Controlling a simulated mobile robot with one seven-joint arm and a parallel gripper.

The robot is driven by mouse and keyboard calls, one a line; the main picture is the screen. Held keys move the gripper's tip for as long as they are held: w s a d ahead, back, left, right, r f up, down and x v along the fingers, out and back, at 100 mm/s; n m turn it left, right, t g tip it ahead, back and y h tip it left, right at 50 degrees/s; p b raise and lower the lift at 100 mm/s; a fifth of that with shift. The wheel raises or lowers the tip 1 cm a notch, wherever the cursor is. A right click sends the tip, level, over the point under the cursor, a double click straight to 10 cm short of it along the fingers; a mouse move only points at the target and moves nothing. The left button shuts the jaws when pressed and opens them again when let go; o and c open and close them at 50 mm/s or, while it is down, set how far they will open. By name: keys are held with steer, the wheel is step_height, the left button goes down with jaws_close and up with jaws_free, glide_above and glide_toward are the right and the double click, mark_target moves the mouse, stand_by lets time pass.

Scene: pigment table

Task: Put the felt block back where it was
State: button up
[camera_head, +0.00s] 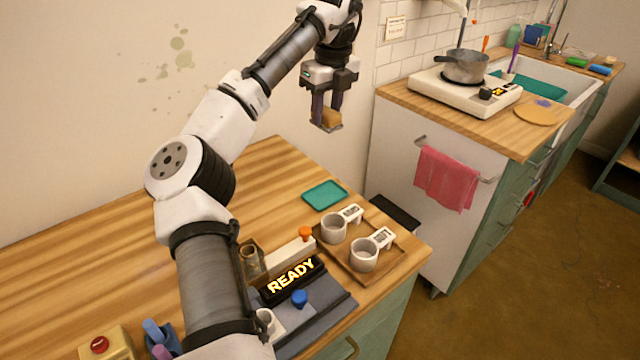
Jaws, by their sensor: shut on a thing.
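My gripper (326,116) is raised high in the upper middle of the view, well above the wooden table. Its two dark fingers are shut on a small tan block (331,118), which looks like the felt block. The block hangs clear of every surface. A teal tray (325,195) lies on the table's far right part, below the gripper in the picture, and its top is bare. I cannot tell from this view where the block was before.
A brown tray (385,277) holds two grey cups (333,228). A device with a "READY" display (292,281) stands beside it. A red button box (101,344) is front left. The left tabletop is clear. A counter with a pot (466,67) is at right.

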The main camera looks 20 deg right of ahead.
step_height(320, 180, down, 20)
steer(key=shift+r+p, duration=0.2)
steer(key=shift+p, duration=0.5)
steer(key=shift+s, duration=0.1)
steer(key=o, duration=0.4)
steer(key=shift+f, duration=0.1)
steer(key=o, duration=0.5)
steer(key=r, duration=0.4)
steer(key=s+r+b, duration=0.1)
steer(key=r, duration=0.3)
steer(key=r+b, duration=0.1)
steer(key=r, duration=0.3)
steer(key=shift+s+d+r, duration=0.1)
steer(key=shift+s+d, duration=0.05)
steer(key=shift+d, duration=0.05)
